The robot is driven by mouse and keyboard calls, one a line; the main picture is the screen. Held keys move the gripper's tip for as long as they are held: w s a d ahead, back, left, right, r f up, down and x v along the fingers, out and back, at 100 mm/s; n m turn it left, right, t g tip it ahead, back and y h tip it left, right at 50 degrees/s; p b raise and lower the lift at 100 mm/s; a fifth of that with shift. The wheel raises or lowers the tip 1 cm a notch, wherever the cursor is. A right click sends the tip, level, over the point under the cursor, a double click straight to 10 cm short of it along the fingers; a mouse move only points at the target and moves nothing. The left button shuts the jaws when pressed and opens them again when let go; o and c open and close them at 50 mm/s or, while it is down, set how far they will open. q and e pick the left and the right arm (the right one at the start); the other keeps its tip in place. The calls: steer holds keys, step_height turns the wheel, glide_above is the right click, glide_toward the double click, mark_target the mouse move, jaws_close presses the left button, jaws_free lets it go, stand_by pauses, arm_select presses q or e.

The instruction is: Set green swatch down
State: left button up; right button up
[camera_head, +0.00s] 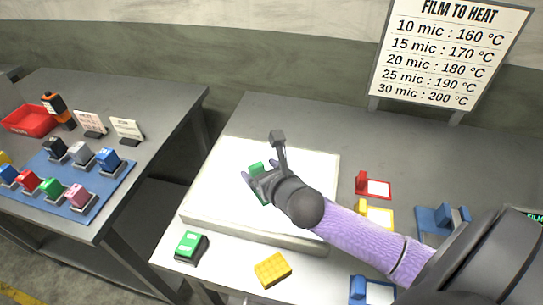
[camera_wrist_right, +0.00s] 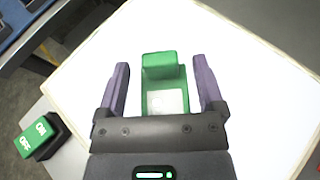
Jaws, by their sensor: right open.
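The green swatch (camera_wrist_right: 165,88) rests on the white slab (camera_wrist_right: 240,60) in the right wrist view. It has a raised green block at its far end and a pale square nearer me. In the head view the green swatch (camera_head: 257,169) is partly hidden by my right gripper (camera_head: 258,180). My right gripper (camera_wrist_right: 160,90) is open, with one purple finger on each side of the swatch and visible gaps between. The white slab (camera_head: 215,195) lies on the grey table. My left gripper is not in view.
A green switch (camera_head: 190,246) and a yellow block (camera_head: 272,269) sit before the slab. Red (camera_head: 375,186), yellow (camera_head: 376,214) and blue (camera_head: 441,219) swatches stand to its right. A sign (camera_head: 447,50) stands behind. Another table at left holds a blue mat (camera_head: 110,192) with several blocks.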

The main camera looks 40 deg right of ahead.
steer(key=p+v, duration=0.2)
steer(key=v, duration=0.8)
